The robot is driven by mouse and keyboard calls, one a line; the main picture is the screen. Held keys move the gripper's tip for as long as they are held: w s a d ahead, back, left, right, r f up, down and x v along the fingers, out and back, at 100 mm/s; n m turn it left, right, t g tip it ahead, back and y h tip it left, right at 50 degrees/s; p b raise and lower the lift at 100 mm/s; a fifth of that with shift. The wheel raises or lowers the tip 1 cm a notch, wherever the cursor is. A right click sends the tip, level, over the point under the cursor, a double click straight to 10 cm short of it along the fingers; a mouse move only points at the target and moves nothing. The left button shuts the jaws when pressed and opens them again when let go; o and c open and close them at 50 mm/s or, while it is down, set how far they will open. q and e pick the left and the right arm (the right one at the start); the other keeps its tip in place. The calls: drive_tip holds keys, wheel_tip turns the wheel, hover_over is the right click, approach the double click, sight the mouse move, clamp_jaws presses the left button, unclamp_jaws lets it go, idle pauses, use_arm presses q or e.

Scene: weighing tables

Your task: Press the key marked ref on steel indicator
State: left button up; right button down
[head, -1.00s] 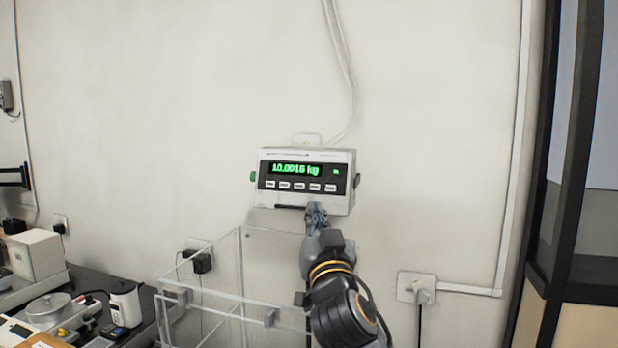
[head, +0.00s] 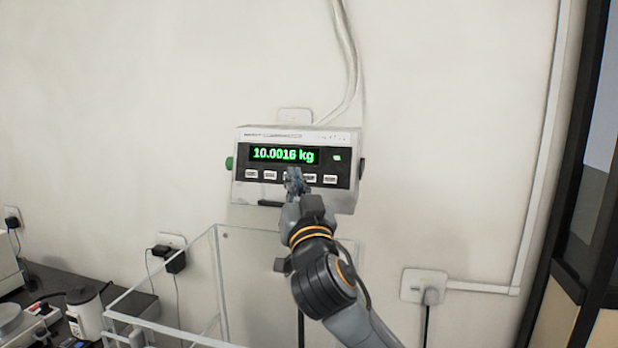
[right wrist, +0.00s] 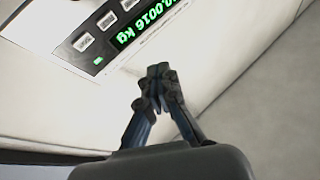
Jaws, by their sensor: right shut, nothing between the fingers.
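The steel indicator (head: 250,193) hangs on the wall in the middle of the head view. Its green display reads 10.0016 kg, with a row of several pale keys below. The key labels are too small to read. My right gripper (head: 294,178) is shut and empty, its tips in front of the middle of the key row, hiding the middle key. In the right wrist view the shut fingertips (right wrist: 160,72) show below the indicator's face (right wrist: 75,40), which appears upside down; I cannot tell whether they touch a key. My left gripper is not in view.
A clear-walled open enclosure (head: 217,270) stands below the indicator. A wall socket with a plug (head: 424,286) is at the right, another socket (head: 170,252) at the left. Cables run up the wall. A dark bench with instruments is at lower left.

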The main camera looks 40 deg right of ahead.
sight(307, 181)
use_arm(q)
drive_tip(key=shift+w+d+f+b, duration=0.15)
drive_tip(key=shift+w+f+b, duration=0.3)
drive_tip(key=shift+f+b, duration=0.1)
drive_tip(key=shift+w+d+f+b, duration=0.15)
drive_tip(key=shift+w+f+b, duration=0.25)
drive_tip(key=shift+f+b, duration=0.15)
use_arm(e)
drive_tip(key=shift+w+d+f, duration=0.45)
drive_tip(key=shift+w+d, duration=0.55)
drive_tip(key=shift+d, duration=0.1)
drive_tip(key=shift+w+d+f, duration=0.45)
drive_tip(key=shift+w+d, duration=0.6)
drive_tip(key=shift+d, duration=0.1)
drive_tip(key=shift+w+d+f, duration=0.45)
drive_tip(key=shift+w+d, duration=0.55)
drive_tip(key=shift+d, duration=0.1)
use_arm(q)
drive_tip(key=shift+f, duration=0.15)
use_arm(e)
drive_tip(key=shift+d+f, duration=0.1)
drive_tip(key=shift+d, duration=0.05)
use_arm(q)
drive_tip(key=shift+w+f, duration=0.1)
use_arm(e)
drive_tip(key=shift+w+d, duration=0.15)
drive_tip(key=shift+w, duration=0.1)
